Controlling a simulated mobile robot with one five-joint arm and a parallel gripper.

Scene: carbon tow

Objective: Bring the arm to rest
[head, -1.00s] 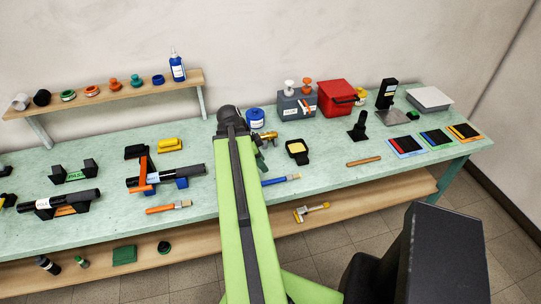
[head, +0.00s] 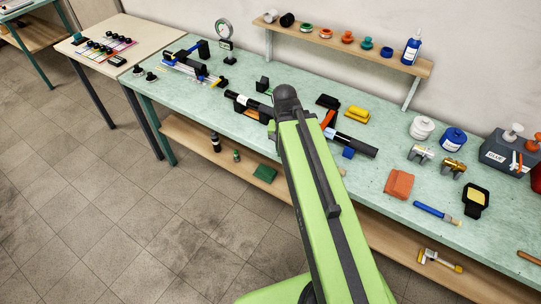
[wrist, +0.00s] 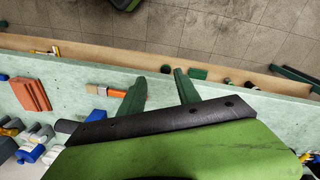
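My green arm (head: 322,190) reaches out over the light green workbench (head: 210,95) in the head view. Its black joint end covers part of the bench's middle, and the gripper is hidden there. In the wrist view, the two dark green fingers of my gripper (wrist: 160,76) stand apart with nothing between them. The bench top and its front edge show through the gap. An orange-handled brush (wrist: 105,90) lies on the bench just left of the left finger.
A red-orange block (head: 399,184), a blue brush (head: 437,213) and dark tubes (head: 357,145) lie on the bench. A wall shelf (head: 345,47) runs behind. A lighter table (head: 130,40) stands at the left. The floor (head: 120,220) in front is clear.

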